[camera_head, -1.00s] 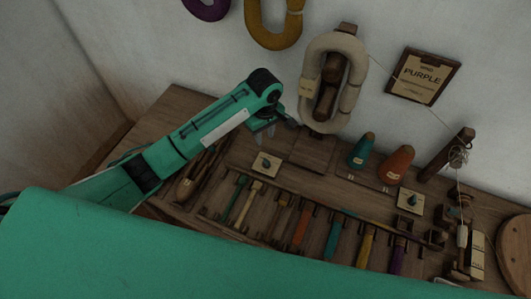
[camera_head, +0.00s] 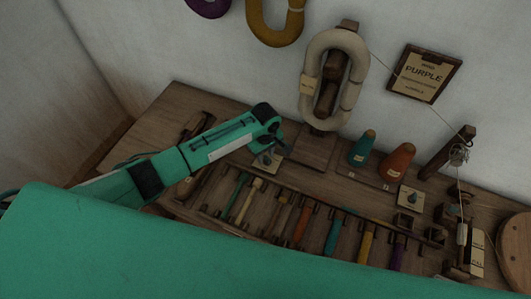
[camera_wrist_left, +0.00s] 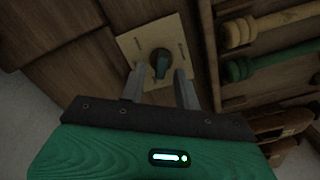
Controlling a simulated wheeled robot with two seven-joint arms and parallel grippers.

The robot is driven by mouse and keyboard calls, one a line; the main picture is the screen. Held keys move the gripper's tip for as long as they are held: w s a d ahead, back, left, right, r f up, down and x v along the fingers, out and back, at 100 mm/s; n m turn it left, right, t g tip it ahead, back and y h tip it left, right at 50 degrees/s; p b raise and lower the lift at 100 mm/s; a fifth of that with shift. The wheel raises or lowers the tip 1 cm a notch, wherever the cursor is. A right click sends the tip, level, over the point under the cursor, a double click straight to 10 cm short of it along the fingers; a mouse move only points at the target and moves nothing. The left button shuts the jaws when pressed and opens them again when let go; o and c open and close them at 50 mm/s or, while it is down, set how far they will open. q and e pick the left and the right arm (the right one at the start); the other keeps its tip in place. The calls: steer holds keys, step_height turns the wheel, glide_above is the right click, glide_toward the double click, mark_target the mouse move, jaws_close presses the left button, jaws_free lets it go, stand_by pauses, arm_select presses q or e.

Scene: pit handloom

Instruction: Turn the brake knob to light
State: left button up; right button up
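A dark teal knob (camera_wrist_left: 160,62) sits on a square pale plate (camera_wrist_left: 135,46) in the left wrist view. My left gripper (camera_wrist_left: 160,82) is open, its two fingers pointing at the knob, with the tips near its lower edge on either side. Whether they touch it cannot be told. In the head view my left gripper (camera_head: 270,148) is over this plate (camera_head: 264,164) and partly hides the knob. The markings on the plates are too small to read. My right gripper is not in view.
Green (camera_head: 362,149) and orange (camera_head: 396,164) cones stand right of the gripper. A rack of coloured bobbins (camera_head: 333,236) lies in front. A cream yarn skein (camera_head: 312,72) hangs behind, near a PURPLE sign (camera_head: 420,74). A post (camera_head: 447,152) stands at right.

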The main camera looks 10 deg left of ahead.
arm_select(q)
steer(key=shift+c, duration=0.2)
jaws_close()
